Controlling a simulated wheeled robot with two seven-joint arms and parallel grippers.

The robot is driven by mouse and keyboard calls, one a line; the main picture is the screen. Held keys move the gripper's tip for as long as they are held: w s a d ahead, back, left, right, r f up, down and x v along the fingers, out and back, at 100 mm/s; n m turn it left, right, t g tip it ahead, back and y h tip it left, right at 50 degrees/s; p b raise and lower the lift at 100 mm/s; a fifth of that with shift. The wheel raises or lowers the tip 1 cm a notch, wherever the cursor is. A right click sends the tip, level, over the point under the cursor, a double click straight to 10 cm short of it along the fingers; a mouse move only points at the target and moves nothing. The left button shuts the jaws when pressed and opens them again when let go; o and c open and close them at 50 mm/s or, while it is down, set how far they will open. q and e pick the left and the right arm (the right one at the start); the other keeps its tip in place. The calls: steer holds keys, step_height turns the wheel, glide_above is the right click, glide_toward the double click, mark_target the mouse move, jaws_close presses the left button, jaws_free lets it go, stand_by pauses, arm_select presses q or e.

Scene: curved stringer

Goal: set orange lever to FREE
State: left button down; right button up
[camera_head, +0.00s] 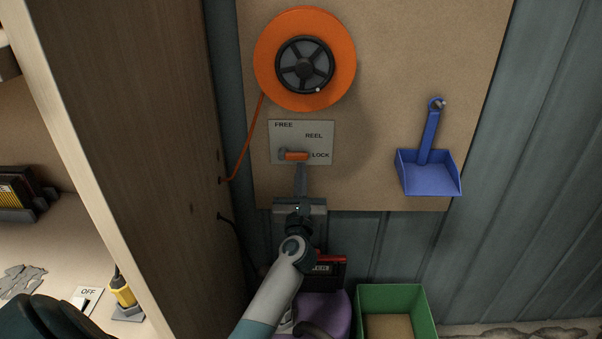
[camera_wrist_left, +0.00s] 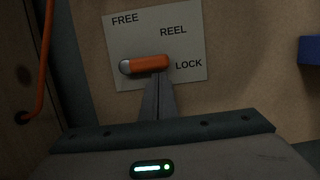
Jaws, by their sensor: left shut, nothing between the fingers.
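The orange lever (camera_head: 296,156) sits on a grey label plate (camera_head: 318,128) on the brown board. Its grey round pivot is at its left end, and it points right toward the word LOCK. FREE is printed at the plate's top left and REEL at the right. The lever also shows in the left wrist view (camera_wrist_left: 150,64). My left gripper (camera_head: 301,167) is shut and empty, its fingertips just under the lever's middle; I cannot tell whether they touch it. It also shows in the left wrist view (camera_wrist_left: 157,84). My right gripper is not in view.
An orange reel (camera_head: 267,62) hangs above the plate, its cord running down to the wooden cabinet side (camera_head: 140,120) at left. A blue dustpan (camera_head: 428,172) hangs at right. A green bin (camera_head: 424,305) and a purple object (camera_head: 335,308) stand below.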

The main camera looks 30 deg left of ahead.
arm_select(q)
steer(key=shift+r+n, duration=0.1)
steer(key=shift+n, duration=0.3)
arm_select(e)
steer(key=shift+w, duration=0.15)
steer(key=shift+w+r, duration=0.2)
